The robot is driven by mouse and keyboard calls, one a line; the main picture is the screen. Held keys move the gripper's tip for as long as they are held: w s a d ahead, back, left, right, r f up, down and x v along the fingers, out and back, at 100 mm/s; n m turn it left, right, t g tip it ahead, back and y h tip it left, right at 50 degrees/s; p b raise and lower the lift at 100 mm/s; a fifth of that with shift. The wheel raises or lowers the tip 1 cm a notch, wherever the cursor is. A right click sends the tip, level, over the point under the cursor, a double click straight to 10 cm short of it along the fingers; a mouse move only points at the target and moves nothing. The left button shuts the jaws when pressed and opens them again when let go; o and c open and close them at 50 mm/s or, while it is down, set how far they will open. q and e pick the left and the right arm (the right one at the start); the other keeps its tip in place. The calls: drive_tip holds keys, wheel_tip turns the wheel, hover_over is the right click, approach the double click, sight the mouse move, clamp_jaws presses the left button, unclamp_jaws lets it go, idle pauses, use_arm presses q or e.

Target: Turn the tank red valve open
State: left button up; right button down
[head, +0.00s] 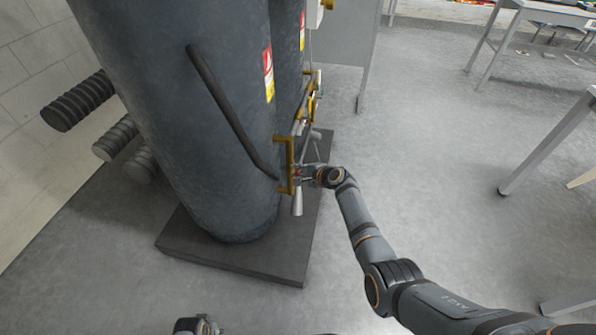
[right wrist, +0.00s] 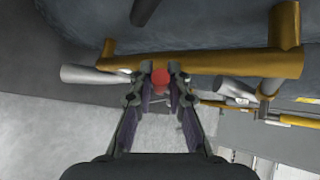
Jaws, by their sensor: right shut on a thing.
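The tank (head: 185,100) is a tall dark grey cylinder with brass-coloured pipes on its right side. The red valve (right wrist: 160,77) is a small red part by a yellow-brass pipe (right wrist: 200,63) in the right wrist view. My right gripper (right wrist: 158,76) is shut on the red valve, one fingertip on each side of it. In the head view the right gripper (head: 301,173) reaches the low pipework from the right; its fingers mostly cover the valve there. Part of my left arm (head: 197,325) shows at the bottom edge; its fingers are not clear.
The tank stands on a dark low plinth (head: 230,262), with a second tank (head: 287,60) behind it. A dark slanted bar (head: 225,105) runs down the tank front. Tables (head: 545,12) stand at the right. Grey floor between is clear.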

drive_tip(key=c, duration=1.3)
unclamp_jaws()
drive_tip(key=shift+s+d, duration=0.1)
drive_tip(key=v, duration=1.1)
drive_tip(key=shift+s+d+r, duration=0.2)
drive_tip(key=shift+s+r, duration=0.05)
